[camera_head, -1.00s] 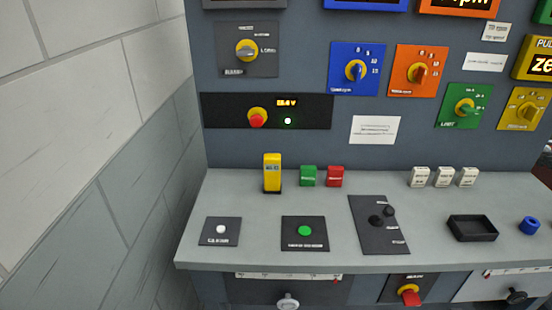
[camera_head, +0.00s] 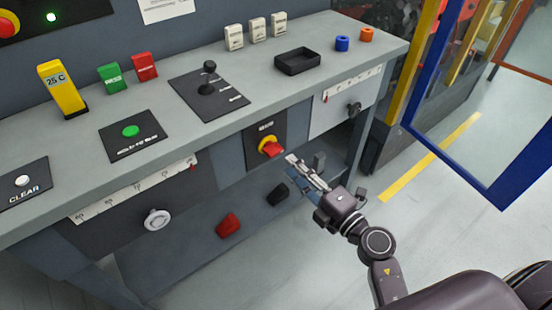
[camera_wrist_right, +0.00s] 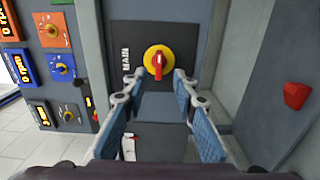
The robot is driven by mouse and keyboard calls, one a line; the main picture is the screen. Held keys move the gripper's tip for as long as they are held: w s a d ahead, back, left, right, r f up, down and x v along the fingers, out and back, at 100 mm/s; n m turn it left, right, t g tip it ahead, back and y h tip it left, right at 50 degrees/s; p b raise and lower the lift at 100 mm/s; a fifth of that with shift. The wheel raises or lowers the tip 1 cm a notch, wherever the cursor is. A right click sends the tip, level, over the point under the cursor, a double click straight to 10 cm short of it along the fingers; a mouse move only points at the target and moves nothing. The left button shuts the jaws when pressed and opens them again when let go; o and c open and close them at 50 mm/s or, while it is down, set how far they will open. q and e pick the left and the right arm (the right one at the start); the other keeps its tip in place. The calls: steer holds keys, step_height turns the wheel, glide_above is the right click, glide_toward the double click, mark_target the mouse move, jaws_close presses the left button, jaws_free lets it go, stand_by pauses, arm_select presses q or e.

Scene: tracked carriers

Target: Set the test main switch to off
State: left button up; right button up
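The main switch (camera_head: 270,147) is a red handle on a yellow round base, on a dark plate on the bench's front. In the right wrist view the switch (camera_wrist_right: 158,62) sits straight ahead, beside the word MAIN, its red handle running upright in that picture. My right gripper (camera_head: 299,170) is just to the right of and below the switch in the head view. In the wrist view the gripper (camera_wrist_right: 158,78) is open, with its two blue-padded fingers apart, the switch beyond and between the tips. No contact shows. My left gripper is not in view.
The bench top (camera_head: 225,110) overhangs the switch. A white knob (camera_head: 157,219) and a black knob (camera_head: 354,108) sit on slider panels either side. A red block (camera_head: 228,225) and a black block (camera_head: 277,195) lie below. A blue frame (camera_head: 485,190) stands right; open floor lies between.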

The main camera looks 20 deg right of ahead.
mark_target(277, 154)
steer(key=x, duration=0.7)
steer(key=shift+w+a, duration=0.2)
steer(key=shift+w, duration=0.15)
steer(key=shift+c, duration=0.3)
jaws_close()
